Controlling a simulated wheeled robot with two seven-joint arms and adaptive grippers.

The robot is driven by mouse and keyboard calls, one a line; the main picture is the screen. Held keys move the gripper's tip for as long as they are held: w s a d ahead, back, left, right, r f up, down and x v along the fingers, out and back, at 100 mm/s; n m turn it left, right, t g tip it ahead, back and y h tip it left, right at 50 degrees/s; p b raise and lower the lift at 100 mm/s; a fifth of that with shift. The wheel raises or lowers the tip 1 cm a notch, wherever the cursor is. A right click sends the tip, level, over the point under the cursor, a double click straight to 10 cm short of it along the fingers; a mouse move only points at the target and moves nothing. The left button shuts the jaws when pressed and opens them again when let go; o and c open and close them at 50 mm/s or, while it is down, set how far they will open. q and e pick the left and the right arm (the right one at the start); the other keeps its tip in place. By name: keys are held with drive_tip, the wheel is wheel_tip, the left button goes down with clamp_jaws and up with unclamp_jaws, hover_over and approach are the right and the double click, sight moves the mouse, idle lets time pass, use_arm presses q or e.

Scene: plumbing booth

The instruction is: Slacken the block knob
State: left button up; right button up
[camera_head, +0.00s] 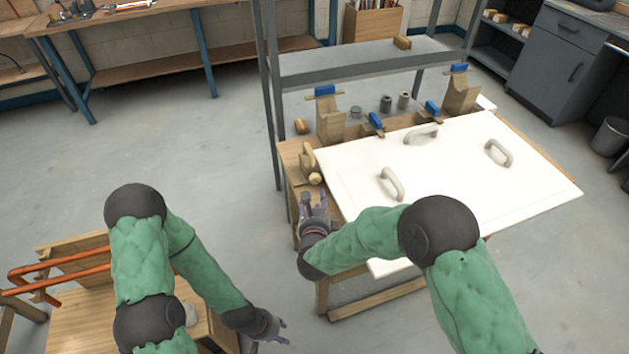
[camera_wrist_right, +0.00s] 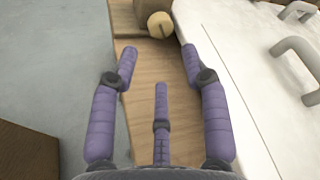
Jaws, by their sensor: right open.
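A wooden block (camera_head: 307,158) stands at the left edge of the workbench, beside the white panel. Its round pale knob (camera_head: 315,178) faces my side. In the right wrist view the knob (camera_wrist_right: 160,25) is at the top middle, with part of the block (camera_wrist_right: 127,16) behind it. My right gripper (camera_head: 313,198) is just in front of the knob, apart from it. Its purple fingers are spread and empty in the right wrist view (camera_wrist_right: 158,58). My left gripper (camera_head: 278,332) hangs low, over the floor left of the bench; its finger opening is unclear.
The white panel (camera_head: 455,170) with several grey handles covers most of the bench. Blue-topped clamps (camera_head: 325,91) line its back edge. A grey frame post (camera_head: 270,100) rises left of the block. Copper pipes (camera_head: 60,275) lie at lower left. Open floor (camera_head: 200,150) lies left.

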sight(315, 181)
drive_tip(key=shift+w+d+r+m, duration=0.1)
drive_tip(key=shift+r+m, duration=0.1)
drive_tip(key=shift+m, duration=0.1)
drive_tip(key=shift+w+f+y, duration=0.1)
drive_tip(key=shift+y, duration=0.2)
drive_tip(key=b+x, duration=0.1)
drive_tip(key=x, duration=0.2)
drive_tip(key=b+x, duration=0.1)
drive_tip(key=x, duration=0.2)
drive_tip(key=b+x, duration=0.1)
drive_tip(key=x, duration=0.2)
drive_tip(key=shift+f, duration=0.3)
drive_tip(key=shift+w+f, duration=0.15)
drive_tip(key=shift+w, duration=0.55)
drive_tip(key=c, duration=0.9)
drive_tip(key=shift+o, duration=0.2)
